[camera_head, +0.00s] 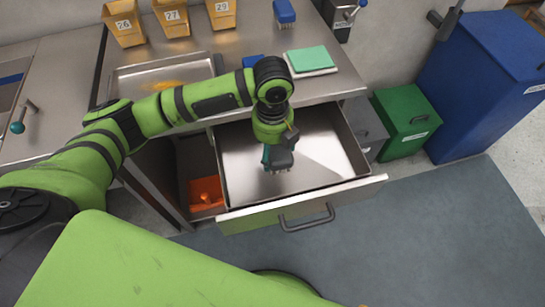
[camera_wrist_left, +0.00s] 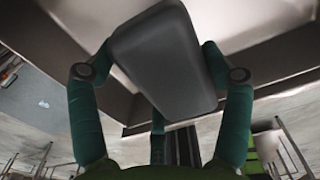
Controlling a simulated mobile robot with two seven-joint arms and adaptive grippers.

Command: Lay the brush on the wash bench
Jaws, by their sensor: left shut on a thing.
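My left gripper (camera_head: 272,152) is over the open drawer (camera_head: 235,165) below the steel bench. It is shut on a dark grey block that looks like a brush (camera_head: 282,158), with pale bristles just showing under it. In the left wrist view the brush (camera_wrist_left: 165,60) sits between the two green fingers (camera_wrist_left: 158,75), smooth grey back in sight. I cannot tell whether the brush touches the drawer floor. My right gripper is not in view.
On the bench are several numbered yellow bins (camera_head: 172,18), a shallow steel tray (camera_head: 125,80) with a yellowish smear, and a green pad (camera_head: 310,59) on a white one. A small blue object (camera_head: 252,61) is partly hidden by my arm. Green (camera_head: 407,120) and blue bins (camera_head: 480,75) stand right.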

